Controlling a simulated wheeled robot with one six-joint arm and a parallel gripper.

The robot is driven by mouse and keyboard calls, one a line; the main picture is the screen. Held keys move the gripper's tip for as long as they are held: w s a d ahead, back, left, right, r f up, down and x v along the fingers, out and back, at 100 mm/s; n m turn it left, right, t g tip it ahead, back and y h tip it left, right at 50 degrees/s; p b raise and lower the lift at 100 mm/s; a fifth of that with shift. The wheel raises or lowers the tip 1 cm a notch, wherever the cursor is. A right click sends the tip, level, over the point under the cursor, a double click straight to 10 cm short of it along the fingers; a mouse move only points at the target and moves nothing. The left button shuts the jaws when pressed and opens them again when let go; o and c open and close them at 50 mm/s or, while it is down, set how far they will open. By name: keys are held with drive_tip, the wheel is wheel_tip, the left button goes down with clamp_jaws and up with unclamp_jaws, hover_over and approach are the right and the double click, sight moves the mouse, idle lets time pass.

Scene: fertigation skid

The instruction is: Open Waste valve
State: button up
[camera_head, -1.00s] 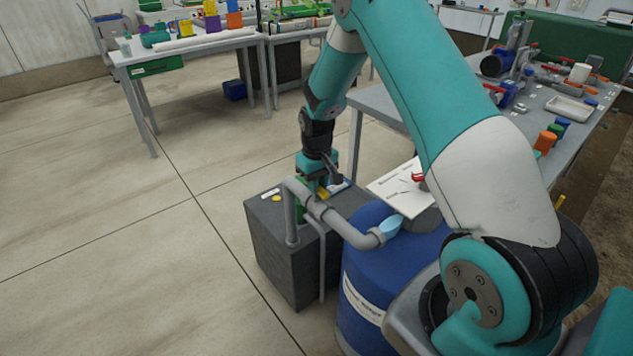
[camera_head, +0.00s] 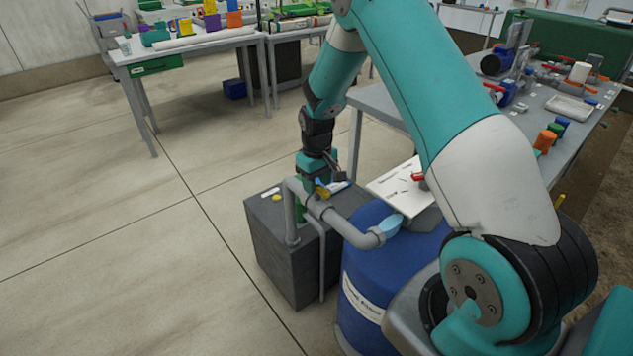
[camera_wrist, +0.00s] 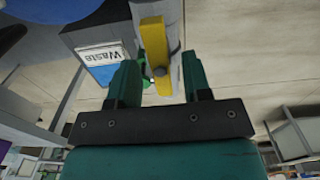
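The waste valve has a yellow lever handle (camera_wrist: 155,55) with a round bolt at its near end, set on a grey pipe. The handle also shows in the head view (camera_head: 322,191), just below my gripper. A label reading "Waste" (camera_wrist: 101,55) sits beside the handle in the wrist view. My gripper (camera_wrist: 158,78) is open, with its two teal fingers apart on either side of the handle's bolt end. I cannot tell whether either finger touches the handle. In the head view my gripper (camera_head: 316,184) is over the grey box, partly hidden by the pipe.
A grey pipe (camera_head: 345,228) runs over the dark grey box (camera_head: 275,248) toward a blue barrel (camera_head: 365,278) on the right. A white labelled board (camera_head: 395,188) and a bench (camera_head: 540,102) with parts stand to the right. The floor on the left is clear.

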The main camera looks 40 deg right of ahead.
sight(317, 185)
drive_tip(key=shift+r, duration=0.1)
wheel_tip(317, 185, up, 17)
idle(0.5)
drive_tip(key=shift+r, duration=0.1)
